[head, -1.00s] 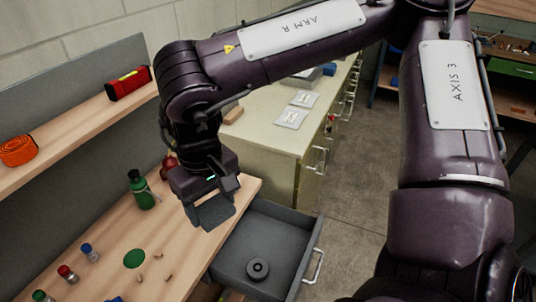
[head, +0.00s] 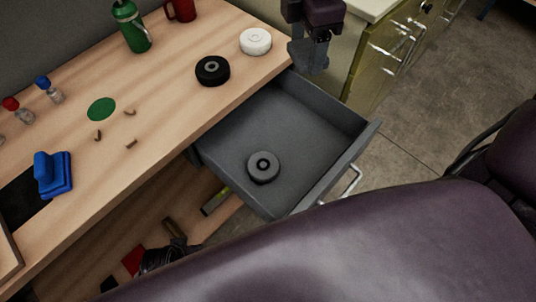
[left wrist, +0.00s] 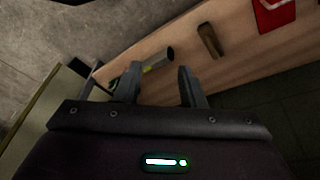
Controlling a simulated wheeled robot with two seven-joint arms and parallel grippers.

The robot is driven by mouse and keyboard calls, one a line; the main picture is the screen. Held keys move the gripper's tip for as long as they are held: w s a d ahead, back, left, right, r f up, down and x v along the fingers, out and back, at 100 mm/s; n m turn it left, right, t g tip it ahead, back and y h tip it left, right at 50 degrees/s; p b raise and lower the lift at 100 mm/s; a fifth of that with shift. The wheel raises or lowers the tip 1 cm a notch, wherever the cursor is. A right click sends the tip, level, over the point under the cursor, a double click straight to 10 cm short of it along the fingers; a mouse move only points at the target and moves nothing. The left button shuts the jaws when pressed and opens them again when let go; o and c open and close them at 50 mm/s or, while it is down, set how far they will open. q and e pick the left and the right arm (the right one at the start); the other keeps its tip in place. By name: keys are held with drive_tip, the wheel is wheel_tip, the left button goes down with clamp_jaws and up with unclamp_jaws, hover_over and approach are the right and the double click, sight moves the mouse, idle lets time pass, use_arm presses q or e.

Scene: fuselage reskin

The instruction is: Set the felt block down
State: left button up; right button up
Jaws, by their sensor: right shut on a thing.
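My right gripper (head: 309,44) is at the top of the head view, just past the bench's right end and beyond the open drawer's back corner. It is shut on a grey slab, which I take for the felt block (head: 308,57); its outline is hard to separate from the fingers. The slab appears clear of the bench top. In the left wrist view my left gripper (left wrist: 160,86) has its two fingers apart with nothing held between them. It is over the lower shelf, and the head view does not show its fingers.
The wooden bench (head: 170,92) holds a black roll (head: 212,71), a white roll (head: 255,41), a green bottle (head: 131,27) and a blue-handled block (head: 53,175). The open grey drawer (head: 310,125) holds a dark roll (head: 263,167). A cabinet (head: 385,55) stands behind the gripper.

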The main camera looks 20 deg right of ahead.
wheel_tip(320, 180, down, 6)
drive_tip(key=d+n+b, duration=0.2)
drive_tip(key=n+b, duration=0.3)
drive_tip(key=b, duration=0.5)
hover_over(299, 136)
drive_tip(key=shift+n, duration=0.3)
wheel_tip(299, 136, down, 14)
drive_tip(key=shift+f, duration=0.25)
drive_tip(key=shift+w+f, duration=0.1)
drive_tip(key=shift+f, duration=0.7)
wheel_tip(299, 136, down, 4)
drive_tip(key=shift+r+b, duration=0.1)
drive_tip(key=shift+b, duration=0.25)
use_arm(q)
drive_tip(key=w+d+r+m+t+h, duration=0.1)
drive_tip(key=w+d+r+t+h, duration=0.2)
drive_tip(key=w+d+r+t, duration=0.3)
drive_tip(key=w+r+t, duration=0.1)
drive_tip(key=w+r, duration=0.2)
drive_tip(key=r, duration=0.2)
drive_tip(key=shift+w+d+h, duration=0.15)
drive_tip(key=shift+d+h, duration=0.25)
use_arm(e)
drive_tip(key=shift+f, duration=0.2)
